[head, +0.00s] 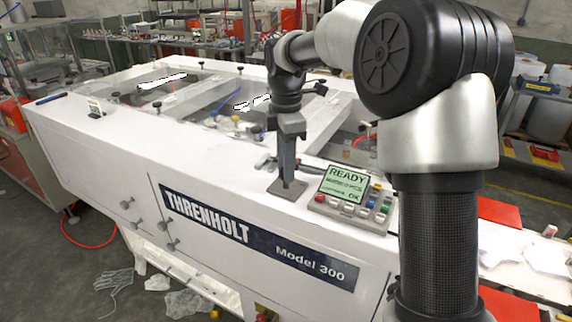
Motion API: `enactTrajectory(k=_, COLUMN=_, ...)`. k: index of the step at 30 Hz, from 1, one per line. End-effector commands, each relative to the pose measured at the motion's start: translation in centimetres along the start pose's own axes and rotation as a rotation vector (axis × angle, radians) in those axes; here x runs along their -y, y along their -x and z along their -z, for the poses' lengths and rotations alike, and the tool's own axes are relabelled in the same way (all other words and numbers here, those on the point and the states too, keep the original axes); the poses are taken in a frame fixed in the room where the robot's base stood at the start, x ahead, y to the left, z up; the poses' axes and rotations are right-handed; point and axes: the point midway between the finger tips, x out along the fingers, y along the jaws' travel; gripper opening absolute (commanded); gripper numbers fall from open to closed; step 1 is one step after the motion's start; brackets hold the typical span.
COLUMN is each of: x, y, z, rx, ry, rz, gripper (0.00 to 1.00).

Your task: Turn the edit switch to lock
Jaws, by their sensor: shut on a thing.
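The edit switch sits on a small grey plate (272,188) on top of the white Threnholt machine (110,140), just left of the display panel. My gripper (288,183) points straight down over this plate, with its fingertips at the plate and shut on the switch. The fingers hide the switch, so I cannot tell which way it is turned. Any lettering on the plate is too small to read.
The control panel (350,195) with a green READY screen and coloured buttons stands close right of my gripper. A dark handled tool (264,163) lies just behind left. Knobs and clear covers fill the machine's top further back. The front-left white top is clear.

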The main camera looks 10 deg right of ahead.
Motion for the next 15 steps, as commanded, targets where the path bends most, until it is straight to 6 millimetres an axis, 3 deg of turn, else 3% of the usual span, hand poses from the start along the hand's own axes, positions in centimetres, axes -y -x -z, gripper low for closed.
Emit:
enactTrajectory(k=5, x=-0.06, y=0.09, z=0.03, rx=0.0, ry=0.001, rz=-0.003, gripper=0.05)
enactTrajectory(k=6, x=-0.06, y=0.09, z=0.03, rx=0.001, ry=0.001, rz=-0.003, gripper=0.33)
enactTrajectory(k=9, x=-0.05, y=0.08, z=0.03, rx=0.001, ry=0.001, rz=-0.002, gripper=0.46)
enactTrajectory(k=15, x=-0.02, y=0.04, z=0.01, rx=0.0, ry=0.0, rz=-0.001, gripper=0.46)
